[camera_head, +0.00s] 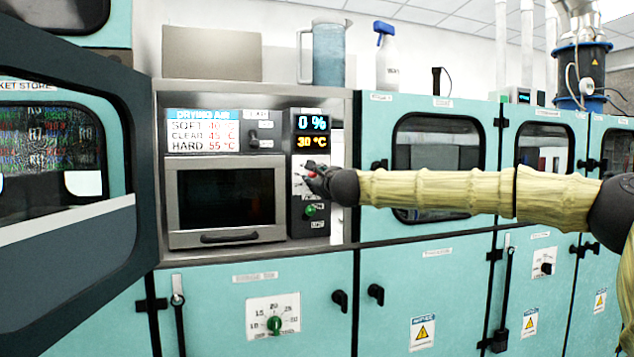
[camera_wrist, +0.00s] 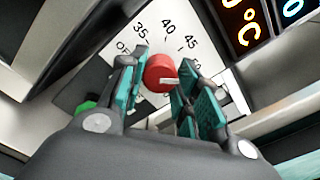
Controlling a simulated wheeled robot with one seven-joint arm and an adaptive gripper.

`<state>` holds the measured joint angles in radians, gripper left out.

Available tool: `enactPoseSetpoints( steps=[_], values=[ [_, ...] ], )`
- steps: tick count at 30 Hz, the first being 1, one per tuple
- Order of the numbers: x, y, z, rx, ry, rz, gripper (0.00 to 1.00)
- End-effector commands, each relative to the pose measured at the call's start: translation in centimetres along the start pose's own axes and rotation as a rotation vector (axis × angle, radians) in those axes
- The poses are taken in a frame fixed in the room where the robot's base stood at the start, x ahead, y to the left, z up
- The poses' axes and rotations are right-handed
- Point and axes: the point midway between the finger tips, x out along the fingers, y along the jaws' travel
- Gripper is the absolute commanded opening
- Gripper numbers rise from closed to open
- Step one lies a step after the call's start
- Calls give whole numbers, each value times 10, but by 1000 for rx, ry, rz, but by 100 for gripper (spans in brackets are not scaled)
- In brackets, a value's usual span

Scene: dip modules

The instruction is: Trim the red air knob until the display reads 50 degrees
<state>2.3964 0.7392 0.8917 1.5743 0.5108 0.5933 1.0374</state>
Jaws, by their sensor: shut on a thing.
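The red air knob (camera_wrist: 158,73) sits on a white dial plate marked 35, 40, 45 in the wrist view, with a pale pointer on its face. My gripper (camera_wrist: 162,90) has its teal-padded fingers on either side of the knob, shut on it. In the head view my gripper (camera_head: 316,178) reaches the control panel from the right and hides most of the knob (camera_head: 311,174). The display (camera_head: 312,142) reads 30 °C in yellow, with 0 % in blue above it.
A green knob (camera_head: 310,210) sits just below on the same panel. A drying air sign (camera_head: 200,131) lists soft 40, clear 45, hard 55 °C. The oven door (camera_head: 226,160) is left of the panel. A large cabinet door (camera_head: 70,250) stands open at left.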

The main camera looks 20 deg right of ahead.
Motion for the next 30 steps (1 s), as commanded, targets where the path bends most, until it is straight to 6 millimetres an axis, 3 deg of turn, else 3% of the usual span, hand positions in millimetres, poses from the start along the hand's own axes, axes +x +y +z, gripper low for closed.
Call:
enactPoseSetpoints(
  steps=[8, 9, 12, 23, 30],
  values=[
    [0, 0, -3, 0, 3, 0, 8],
    [0, 0, -3, 0, 3, -1, 40],
    [0, 0, -2, 0, 3, 0, 54],
    [-2, 0, -1, -1, 1, 0, 54],
    [-31, -1, 0, 0, -1, 0, 54]
  ],
)
